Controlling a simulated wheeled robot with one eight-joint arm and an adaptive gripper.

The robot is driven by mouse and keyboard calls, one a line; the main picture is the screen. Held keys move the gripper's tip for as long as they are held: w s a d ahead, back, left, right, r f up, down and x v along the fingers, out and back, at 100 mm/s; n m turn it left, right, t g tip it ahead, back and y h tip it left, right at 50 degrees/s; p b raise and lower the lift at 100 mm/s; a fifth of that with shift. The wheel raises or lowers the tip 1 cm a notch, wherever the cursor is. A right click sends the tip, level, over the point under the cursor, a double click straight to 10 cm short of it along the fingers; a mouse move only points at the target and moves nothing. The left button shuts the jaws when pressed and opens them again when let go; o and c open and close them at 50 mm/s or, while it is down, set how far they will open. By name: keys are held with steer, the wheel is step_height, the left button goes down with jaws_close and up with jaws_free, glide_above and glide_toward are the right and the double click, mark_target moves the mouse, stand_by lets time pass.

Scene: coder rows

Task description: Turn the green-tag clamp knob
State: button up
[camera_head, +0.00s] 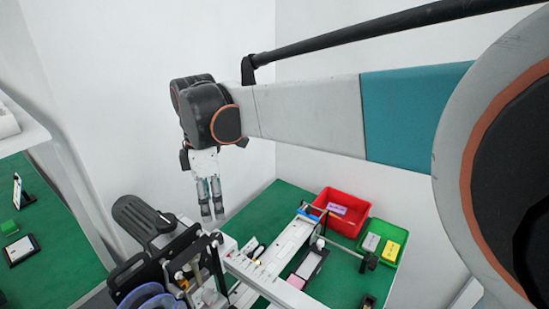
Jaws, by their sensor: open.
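My gripper (212,212) points down, open and empty, with its two fingers slightly apart. In the picture it is above and left of the pale coder machine (285,246), apart from it. A dark knob-like part (371,262) sits at the right end of a thin rod on the machine. More small fittings (182,282) show at the machine's near left end. I cannot make out a green tag on any of them, so I cannot tell which is the green-tag clamp knob.
A red bin (327,197) and a green bin (396,233) holding small boxes stand on the green table (265,212) behind the machine. A dark tilted paddle-like part (140,217) stands left of my gripper. Another green-topped table (45,262) is at the left. White walls close the back.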

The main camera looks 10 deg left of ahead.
mark_target(216, 236)
steer(key=f+m+p, duration=0.2)
steer(key=f+m, duration=0.2)
steer(key=m, duration=0.2)
steer(key=f+m+p, duration=0.3)
steer(key=f+m, duration=0.1)
steer(key=m, duration=0.2)
steer(key=a+f+m+p, duration=0.1)
steer(key=f+m+p, duration=0.2)
steer(key=f+m, duration=0.1)
steer(key=shift+w+a+m, duration=0.1)
steer(key=shift+w+m, duration=0.25)
steer(key=shift+m, duration=0.55)
steer(key=c, duration=1.1)
